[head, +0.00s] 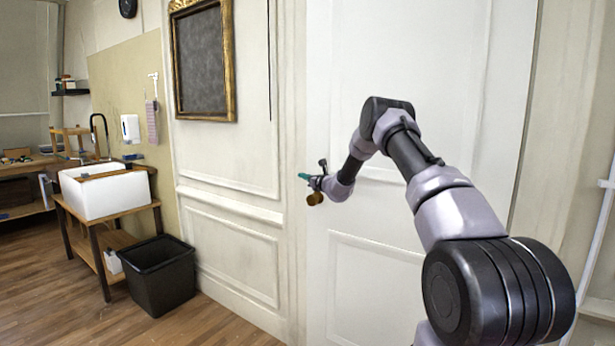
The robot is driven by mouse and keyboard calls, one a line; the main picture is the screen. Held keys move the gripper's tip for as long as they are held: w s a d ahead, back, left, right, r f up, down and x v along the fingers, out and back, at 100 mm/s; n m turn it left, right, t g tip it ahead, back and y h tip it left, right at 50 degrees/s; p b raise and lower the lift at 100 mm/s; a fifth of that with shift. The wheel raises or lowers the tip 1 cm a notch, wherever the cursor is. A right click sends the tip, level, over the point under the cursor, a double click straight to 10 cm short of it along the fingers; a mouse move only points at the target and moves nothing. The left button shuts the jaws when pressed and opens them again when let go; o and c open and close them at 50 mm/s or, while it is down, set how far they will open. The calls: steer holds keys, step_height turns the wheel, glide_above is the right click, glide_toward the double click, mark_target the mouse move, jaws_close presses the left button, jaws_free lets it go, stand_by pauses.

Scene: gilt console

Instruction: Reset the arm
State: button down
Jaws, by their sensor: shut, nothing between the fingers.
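My arm reaches forward from the lower right in the head view, bent at its elbow in front of a white panelled door (450,70). My gripper (304,176) is small in the picture, with teal fingertips pointing left near the door's left edge. It is shut and empty. A round brass knob (315,198) shows just below the gripper. Whether the two touch cannot be told from this view.
A panelled wall with a gilt-framed dark board (203,62) is left of the door. A black bin (161,277) stands on the wooden floor beside a white sink (105,191) on a wooden stand. Floor in front of the bin is clear.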

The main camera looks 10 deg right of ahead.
steer(key=s+a, duration=0.5)
steer(key=s+a+r+n+g+y, duration=0.4)
steer(key=s+r+n, duration=0.3)
steer(key=r, duration=0.5)
steer(key=s+a+r+n+g, duration=0.2)
steer(key=s+r+n, duration=0.25)
steer(key=s, duration=0.35)
steer(key=s+a+r+n+g, duration=0.2)
steer(key=s+a+r+n, duration=0.15)
steer(key=s+r, duration=0.4)
steer(key=s+d+n+g+h, duration=0.1)
steer(key=s+d+n, duration=0.15)
steer(key=s, duration=0.65)
steer(key=s+d+n+g+h, duration=0.2)
steer(key=s+n, duration=0.2)
steer(key=s, duration=0.6)
steer(key=s+d+f+n+t+h, duration=0.1)
steer(key=s+d+n+h, duration=0.1)
steer(key=s+d, duration=0.4)
steer(key=s+d+f+n+h, duration=0.1)
steer(key=s+d+n+h, duration=0.2)
steer(key=s, duration=0.9)
steer(key=d+h, duration=0.1)
steer(key=d, duration=0.2)
steer(key=shift+s+d+f+t, duration=0.15)
steer(key=shift+d+f+t, duration=0.2)
steer(key=shift+f+t, duration=0.05)
